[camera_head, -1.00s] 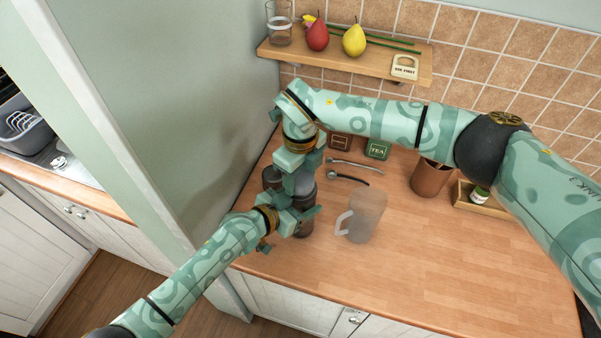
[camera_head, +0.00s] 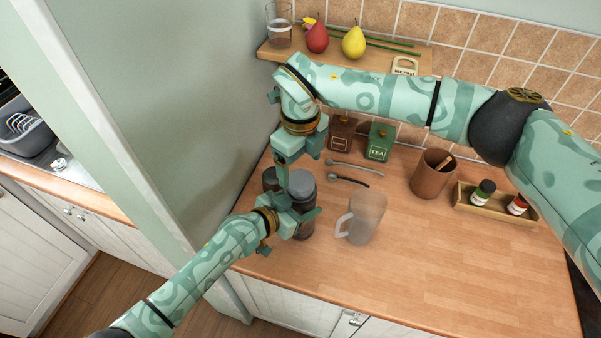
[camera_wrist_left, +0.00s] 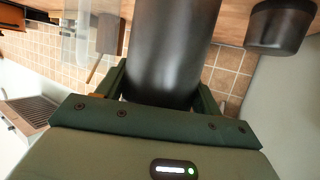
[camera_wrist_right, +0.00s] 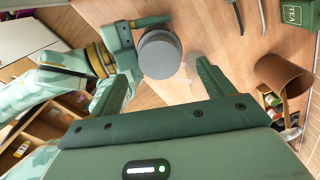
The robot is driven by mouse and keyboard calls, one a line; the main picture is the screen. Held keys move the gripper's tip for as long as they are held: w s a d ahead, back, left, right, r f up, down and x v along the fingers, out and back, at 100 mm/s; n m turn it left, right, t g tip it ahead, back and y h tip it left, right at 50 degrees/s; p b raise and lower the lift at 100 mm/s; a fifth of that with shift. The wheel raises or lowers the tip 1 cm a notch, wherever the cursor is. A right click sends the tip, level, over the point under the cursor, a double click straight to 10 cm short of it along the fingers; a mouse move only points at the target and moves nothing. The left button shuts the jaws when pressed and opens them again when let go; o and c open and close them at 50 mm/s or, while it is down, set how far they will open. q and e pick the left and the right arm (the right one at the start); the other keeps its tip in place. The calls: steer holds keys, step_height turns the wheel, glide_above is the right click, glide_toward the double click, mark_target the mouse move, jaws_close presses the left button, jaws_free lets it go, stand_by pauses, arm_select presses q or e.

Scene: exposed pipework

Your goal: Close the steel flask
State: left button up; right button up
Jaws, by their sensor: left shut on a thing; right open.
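The steel flask (camera_head: 303,201) is a dark upright cylinder at the left of the counter. My left gripper (camera_head: 300,221) is shut around its body; the left wrist view shows the dark flask body (camera_wrist_left: 168,45) between the fingers. A grey round lid (camera_wrist_right: 160,54) sits on the flask's top and looks level; I cannot tell how tightly it is seated. My right gripper (camera_wrist_right: 165,82) is open and empty above the lid, its fingers apart on either side in the right wrist view. In the head view, the right gripper (camera_head: 283,183) partly hides the flask.
A dark jar (camera_head: 269,179) stands close behind the flask at the left. A clear mug (camera_head: 364,218) stands to its right. Two spoons (camera_head: 350,177), a TEA box (camera_head: 379,142) and a brown pot (camera_head: 431,174) are farther back. The counter's front right is clear.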

step_height(320, 180, up, 7)
stand_by(0.3)
arm_select(q)
steer(key=o, duration=2)
steer(key=shift+c, duration=0.2)
arm_select(e)
steer(key=shift+r, duration=0.1)
arm_select(q)
steer(key=p+v, duration=0.2)
steer(key=v, duration=1.4)
steer(key=shift+a, duration=0.15)
arm_select(e)
step_height(320, 180, up, 2)
arm_select(q)
steer(key=shift+r, duration=0.1)
steer(key=shift+s, duration=0.1)
arm_select(e)
steer(key=shift+s, duration=0.1)
